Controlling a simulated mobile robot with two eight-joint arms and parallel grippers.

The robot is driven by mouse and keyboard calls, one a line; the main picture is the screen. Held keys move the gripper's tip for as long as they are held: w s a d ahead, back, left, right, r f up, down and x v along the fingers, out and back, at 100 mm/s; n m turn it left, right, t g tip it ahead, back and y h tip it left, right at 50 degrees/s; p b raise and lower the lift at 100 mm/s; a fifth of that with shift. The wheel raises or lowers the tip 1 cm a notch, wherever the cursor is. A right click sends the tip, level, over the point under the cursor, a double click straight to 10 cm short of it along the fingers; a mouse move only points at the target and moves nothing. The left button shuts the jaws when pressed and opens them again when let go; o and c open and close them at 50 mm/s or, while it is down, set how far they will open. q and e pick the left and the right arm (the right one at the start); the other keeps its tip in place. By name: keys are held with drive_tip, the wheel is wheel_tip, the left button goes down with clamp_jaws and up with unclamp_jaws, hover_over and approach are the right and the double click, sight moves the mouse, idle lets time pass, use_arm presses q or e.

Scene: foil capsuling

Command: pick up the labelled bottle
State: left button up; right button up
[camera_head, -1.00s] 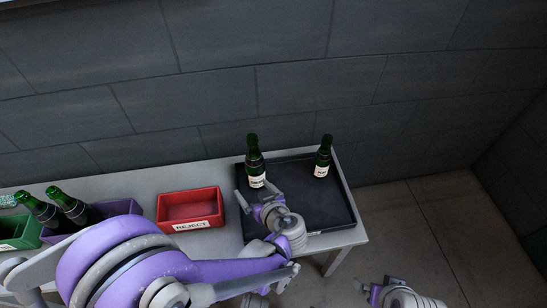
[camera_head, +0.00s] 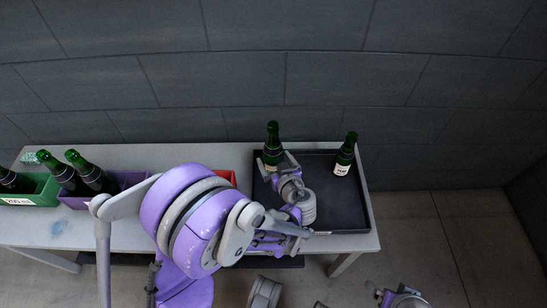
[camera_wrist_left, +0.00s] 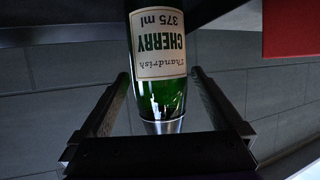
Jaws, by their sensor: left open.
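A dark green bottle (camera_head: 272,140) stands upright on the black tray (camera_head: 338,213), at its back left. My left gripper (camera_head: 274,164) is open at this bottle, and the gripper hides its lower part in the head view. In the left wrist view the bottle (camera_wrist_left: 158,98) appears between the two spread fingers, with gaps on both sides. Its cream label (camera_wrist_left: 158,45) reads "Thandrish CHERRY 375 ml", upside down. A second labelled green bottle (camera_head: 346,150) stands at the tray's back right. My right gripper (camera_head: 379,294) is low at the bottom right, away from the table.
A red bin (camera_head: 225,176) left of the tray is mostly hidden by my left arm. Bottles lean in a purple bin (camera_head: 128,181) and a green bin (camera_head: 47,192) further left. A grey wall stands behind the table. The tray's front right is clear.

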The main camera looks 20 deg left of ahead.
use_arm(q)
drive_tip(key=shift+x, duration=1.05)
clamp_jaws()
